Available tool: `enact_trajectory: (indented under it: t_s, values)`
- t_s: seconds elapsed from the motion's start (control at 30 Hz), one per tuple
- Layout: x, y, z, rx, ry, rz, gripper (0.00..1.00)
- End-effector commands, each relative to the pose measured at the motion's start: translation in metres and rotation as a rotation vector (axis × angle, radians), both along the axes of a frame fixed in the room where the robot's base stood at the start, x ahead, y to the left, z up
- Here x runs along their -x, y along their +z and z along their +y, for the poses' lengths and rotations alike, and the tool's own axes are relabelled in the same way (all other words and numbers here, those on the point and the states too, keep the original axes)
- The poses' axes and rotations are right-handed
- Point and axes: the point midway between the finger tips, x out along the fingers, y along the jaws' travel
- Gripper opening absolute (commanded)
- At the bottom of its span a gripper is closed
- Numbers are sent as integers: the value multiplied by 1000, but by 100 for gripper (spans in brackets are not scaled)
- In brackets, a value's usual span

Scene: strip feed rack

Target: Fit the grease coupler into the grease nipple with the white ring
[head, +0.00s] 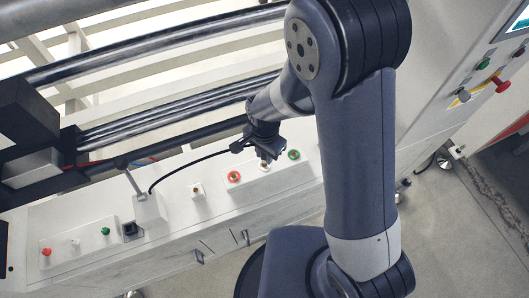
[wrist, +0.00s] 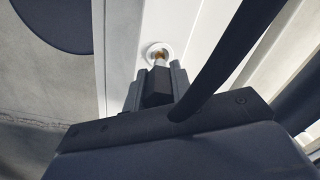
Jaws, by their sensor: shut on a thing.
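My gripper (head: 265,148) is shut on the grease coupler, low over the white panel. In the wrist view the coupler (wrist: 157,86) is a dark block with a pale metal tip, held between the fingers (wrist: 156,92). The nipple with the white ring (wrist: 158,49) shows brass right at the coupler's tip; it also shows in the head view (head: 264,166), just below the gripper. I cannot tell whether the tip touches or sits over the nipple. The nipple with the red ring (head: 233,177) is to the left, and the one with the green ring (head: 293,155) to the right.
A black hose (head: 195,160) runs from the coupler to a white holder (head: 149,208) at left; it crosses the wrist view (wrist: 222,60). A small white fitting (head: 197,190) and red, white and green buttons (head: 75,243) are further left. Dark rollers (head: 180,105) lie behind the panel.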

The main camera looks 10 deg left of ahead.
Motion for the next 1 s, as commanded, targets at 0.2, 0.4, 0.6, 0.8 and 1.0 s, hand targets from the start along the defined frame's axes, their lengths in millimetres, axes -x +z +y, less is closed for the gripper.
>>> enact_trajectory:
  t_s: [0.2, 0.4, 0.6, 0.8, 1.0]
  values:
    - [0, -1, 0, 0, 0, 0, 2]
    - [0, -6, 0, 0, 0, 0, 2]
    - [0, -11, 0, -1, 0, 0, 2]
    - [0, -16, 0, -1, 0, 0, 2]
    - [0, -21, 0, -1, 0, 0, 2]
